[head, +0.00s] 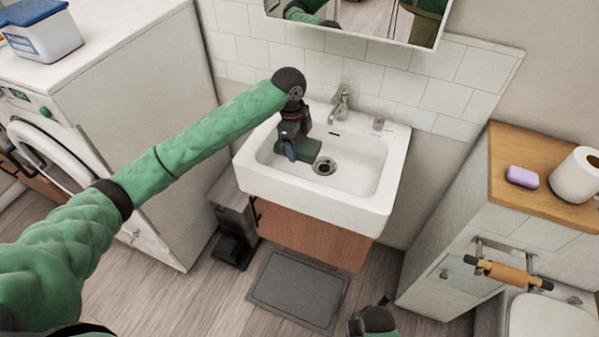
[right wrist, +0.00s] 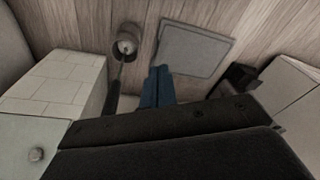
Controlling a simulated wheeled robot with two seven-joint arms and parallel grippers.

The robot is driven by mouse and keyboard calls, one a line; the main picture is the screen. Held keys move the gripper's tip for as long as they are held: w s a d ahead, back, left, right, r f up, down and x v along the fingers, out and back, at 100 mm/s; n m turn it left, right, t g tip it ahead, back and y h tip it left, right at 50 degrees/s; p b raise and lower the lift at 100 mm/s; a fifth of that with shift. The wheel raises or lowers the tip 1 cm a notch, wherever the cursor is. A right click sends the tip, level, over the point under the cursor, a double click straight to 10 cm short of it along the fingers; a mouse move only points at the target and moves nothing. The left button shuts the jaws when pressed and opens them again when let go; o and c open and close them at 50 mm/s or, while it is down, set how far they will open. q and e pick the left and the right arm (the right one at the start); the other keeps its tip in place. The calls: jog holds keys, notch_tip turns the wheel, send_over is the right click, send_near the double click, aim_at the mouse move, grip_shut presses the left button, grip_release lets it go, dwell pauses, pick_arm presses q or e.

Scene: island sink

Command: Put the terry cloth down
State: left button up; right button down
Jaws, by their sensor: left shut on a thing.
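The terry cloth (head: 309,149) is a small dark green piece in the left part of the white sink basin (head: 350,178). My left gripper (head: 291,153) reaches down into the basin and is shut on the cloth, beside the drain. I cannot tell whether the cloth touches the basin floor. My right gripper (right wrist: 158,88) shows in the right wrist view with its blue fingers together and nothing between them, above the floor. In the head view only a part of my right arm shows at the bottom edge.
A chrome faucet (head: 341,103) stands at the sink's back, with a small glass (head: 378,124) to its right. A mirror cabinet (head: 360,18) hangs above. A washing machine (head: 120,120) is at left. A wooden-topped cabinet (head: 510,205) with purple soap (head: 522,176) and a paper roll (head: 577,174) is at right.

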pick_arm(q)
notch_tip(320, 180, down, 9)
jog(key=shift+f+p, duration=0.2)
jog(key=shift+p, duration=0.95)
jog(key=shift+f+p, duration=0.45)
jog(key=shift+f, duration=1.25)
pick_arm(e)
notch_tip(320, 180, down, 12)
jog(key=s+d, duration=0.2)
jog(key=shift+s+f, duration=0.2)
jog(key=shift+s, duration=0.15)
pick_arm(q)
jog(key=shift+f, duration=0.1)
jog(key=o, duration=0.8)
jog(key=shift+r, duration=0.35)
jog(key=r+b, duration=0.1)
jog(key=r, duration=0.2)
jog(key=a+r+b, duration=0.1)
jog(key=r, duration=0.3)
jog(key=r+b, duration=0.1)
jog(key=r, duration=0.3)
jog(key=shift+w+a+r, duration=0.2)
jog(key=shift+r, duration=0.05)
pick_arm(e)
notch_tip(320, 180, up, 10)
jog(key=w+a, duration=0.1)
jog(key=w, duration=0.1)
jog(key=shift+w+a+f, duration=0.15)
jog(key=shift+w+a, duration=0.05)
jog(key=shift+a, duration=0.15)
